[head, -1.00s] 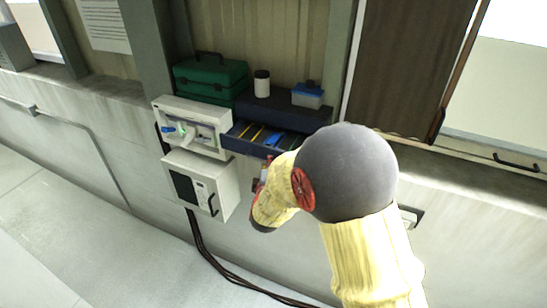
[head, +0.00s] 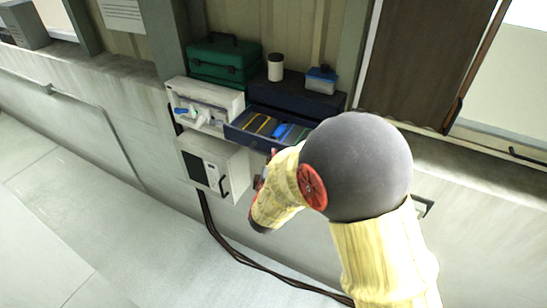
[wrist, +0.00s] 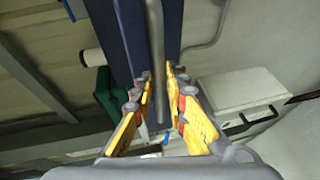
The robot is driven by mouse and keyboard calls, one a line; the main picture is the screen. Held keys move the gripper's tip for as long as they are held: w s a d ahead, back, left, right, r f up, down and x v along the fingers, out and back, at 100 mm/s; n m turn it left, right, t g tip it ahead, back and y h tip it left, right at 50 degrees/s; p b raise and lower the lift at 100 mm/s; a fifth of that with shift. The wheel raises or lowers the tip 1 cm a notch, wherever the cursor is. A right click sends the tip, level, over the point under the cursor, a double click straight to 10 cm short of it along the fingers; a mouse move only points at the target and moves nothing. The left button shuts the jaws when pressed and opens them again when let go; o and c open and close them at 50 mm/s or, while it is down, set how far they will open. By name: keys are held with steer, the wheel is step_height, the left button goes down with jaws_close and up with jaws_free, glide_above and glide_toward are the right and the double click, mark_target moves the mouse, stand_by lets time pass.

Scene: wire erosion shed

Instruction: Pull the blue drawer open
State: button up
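The blue drawer (head: 246,139) stands open in the head view, pulled out from the dark blue cabinet (head: 296,95). Several items in yellow, blue and green lie inside it. In the wrist view the drawer's dark blue front (wrist: 173,32) lies behind a grey bar handle (wrist: 154,45). My gripper (wrist: 159,80) has its yellow-padded fingers on both sides of this bar, close against it, and appears shut on it. In the head view my gripper (head: 262,176) is below the drawer front, and my arm hides most of it and the drawer's right end.
A green toolbox (head: 222,64), a white jar (head: 275,68) and a blue-and-clear box (head: 321,80) stand at the back. Open floor lies in front, with dark cables.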

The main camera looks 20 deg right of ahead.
steer(key=o, duration=0.3)
steer(key=v, duration=1.2)
stand_by(0.5)
